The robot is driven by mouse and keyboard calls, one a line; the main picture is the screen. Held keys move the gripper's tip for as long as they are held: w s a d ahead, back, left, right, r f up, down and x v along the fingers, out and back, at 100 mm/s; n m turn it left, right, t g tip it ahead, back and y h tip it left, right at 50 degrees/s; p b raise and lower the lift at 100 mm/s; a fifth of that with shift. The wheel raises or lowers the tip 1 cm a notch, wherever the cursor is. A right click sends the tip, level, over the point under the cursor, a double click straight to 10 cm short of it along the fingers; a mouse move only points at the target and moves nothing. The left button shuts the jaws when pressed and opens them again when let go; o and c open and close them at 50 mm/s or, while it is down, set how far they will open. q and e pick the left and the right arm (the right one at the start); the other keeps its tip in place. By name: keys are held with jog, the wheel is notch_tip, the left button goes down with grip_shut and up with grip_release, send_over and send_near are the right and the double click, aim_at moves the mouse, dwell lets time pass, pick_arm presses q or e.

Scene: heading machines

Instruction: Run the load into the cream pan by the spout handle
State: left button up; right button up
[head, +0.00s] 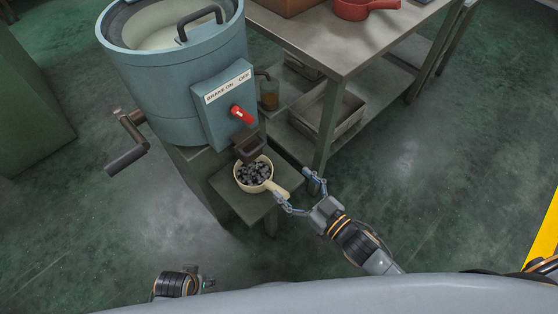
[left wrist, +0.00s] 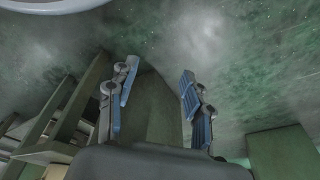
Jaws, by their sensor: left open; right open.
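The cream pan (head: 240,182) stands on a small stand below the dark spout (head: 250,148) of the blue-grey drum machine (head: 175,85). Dark lumps (head: 255,173) lie in the pan, and its handle (head: 277,189) points right. A separate spout handle cannot be made out. My right gripper (head: 293,185) is open and empty, its fingers close around the handle's end; whether they touch is unclear. My left gripper (head: 207,284) shows only partly at the bottom; in the left wrist view (left wrist: 158,75) it is open, with nothing between its fingers.
A red lever (head: 242,115) sits under a brake ON/OFF label. A crank (head: 128,140) sticks out left of the drum. A metal table (head: 340,45) bears a red pan (head: 365,8); its lower shelf holds a tray (head: 325,113). The floor at right is clear.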

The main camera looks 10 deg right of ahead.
aim_at(256, 148)
jog(key=shift+y, duration=0.4)
jog(key=x, duration=0.4)
jog(key=r+b+x, duration=0.1)
jog(key=x, duration=0.3)
jog(key=r+x, duration=0.1)
jog(key=x, duration=0.3)
jog(key=shift+a+b, duration=0.3)
jog(key=shift+a, duration=0.1)
pick_arm(q)
notch_tip(256, 148, up, 6)
jog(key=w, duration=0.1)
jog(key=shift+w+d+r+t, duration=0.25)
jog(key=shift+w+d+t, duration=0.05)
jog(key=shift+d, duration=0.05)
pick_arm(e)
jog(key=shift+w+a, duration=0.4)
jog(key=shift+w, duration=0.2)
jog(key=shift+c, duration=0.4)
